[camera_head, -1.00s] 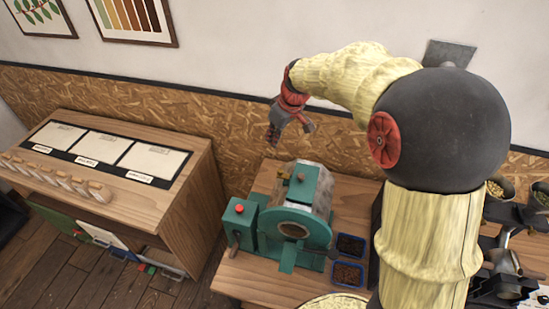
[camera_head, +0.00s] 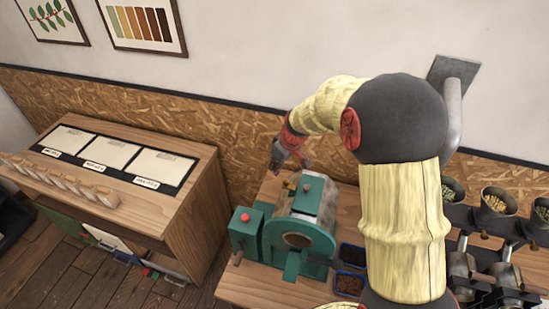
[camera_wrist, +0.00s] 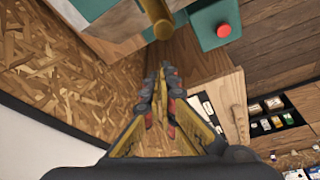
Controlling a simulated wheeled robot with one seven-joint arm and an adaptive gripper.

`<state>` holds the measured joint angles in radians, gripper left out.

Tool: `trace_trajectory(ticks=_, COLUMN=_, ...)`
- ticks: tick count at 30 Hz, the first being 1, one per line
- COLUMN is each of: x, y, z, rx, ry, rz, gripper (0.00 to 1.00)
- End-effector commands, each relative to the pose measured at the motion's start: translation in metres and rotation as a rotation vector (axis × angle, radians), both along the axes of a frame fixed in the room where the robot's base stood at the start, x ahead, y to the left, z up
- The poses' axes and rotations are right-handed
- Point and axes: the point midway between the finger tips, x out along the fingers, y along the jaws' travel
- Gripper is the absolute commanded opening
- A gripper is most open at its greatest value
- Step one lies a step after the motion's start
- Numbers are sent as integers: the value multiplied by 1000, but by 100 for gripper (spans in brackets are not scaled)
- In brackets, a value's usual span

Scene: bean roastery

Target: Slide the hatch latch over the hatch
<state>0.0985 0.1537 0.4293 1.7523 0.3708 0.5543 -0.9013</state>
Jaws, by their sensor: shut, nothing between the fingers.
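The teal roaster (camera_head: 298,238) stands on the wooden table, with a teal plate (camera_head: 309,193) on its top that looks like the hatch. A small brass part (camera_head: 287,190) shows at its rear left. A brass rod with a rounded end (camera_wrist: 157,18) fills the top middle of the wrist view; I cannot tell for sure that it is the latch. My gripper (camera_head: 276,168) hangs behind and left of the roaster, above the table. In the wrist view my gripper (camera_wrist: 162,82) is shut and empty, its fingertips below the rod and apart from it.
A teal box with a red button (camera_head: 246,228) stands left of the roaster. Blue trays of beans (camera_head: 348,284) sit to its right. The chipboard wall (camera_head: 160,115) is close behind my gripper. A wooden cabinet (camera_head: 185,190) stands at left, with open floor between.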

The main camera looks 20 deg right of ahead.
Motion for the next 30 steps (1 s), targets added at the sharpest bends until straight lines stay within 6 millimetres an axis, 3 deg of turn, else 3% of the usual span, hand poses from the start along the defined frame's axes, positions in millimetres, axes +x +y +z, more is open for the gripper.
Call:
trace_trajectory(ticks=6, x=-17, y=-10, z=1, rx=0, ry=0, rz=0, gripper=0)
trace_trajectory(ticks=20, x=-20, y=-12, z=0, rx=0, ry=0, rz=0, gripper=0)
trace_trajectory(ticks=30, x=-34, y=-32, z=-3, rx=0, ry=0, rz=-1, gripper=0)
